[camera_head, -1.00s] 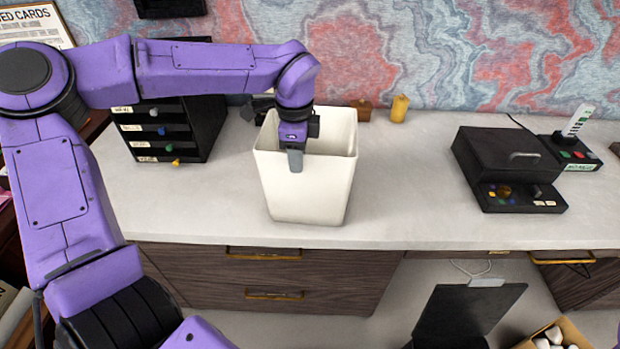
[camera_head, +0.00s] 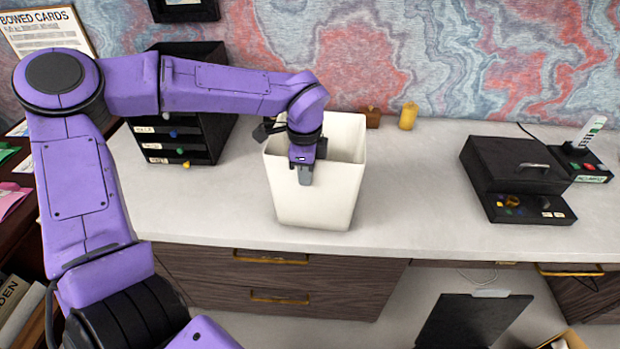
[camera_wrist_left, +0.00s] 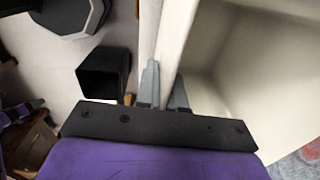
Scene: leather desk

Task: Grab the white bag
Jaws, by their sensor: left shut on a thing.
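The white bag (camera_head: 318,195) is a tall, stiff, open-topped container standing upright on the light countertop. My left gripper (camera_head: 305,174) is at its front rim, shut on the front wall. One finger shows outside against the front face in the head view, and the other is hidden behind the wall. In the left wrist view, the fingers (camera_wrist_left: 164,88) sit at the edge of the bag's wall (camera_wrist_left: 176,35), with the hollow inside to the right. My right gripper is not in view.
Behind the bag are a small brown block (camera_head: 373,117) and a yellow cylinder (camera_head: 408,116). A black drawer organizer (camera_head: 205,130) stands left, and a black box with controls (camera_head: 515,178) right. The counter (camera_head: 415,190) is clear right of the bag.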

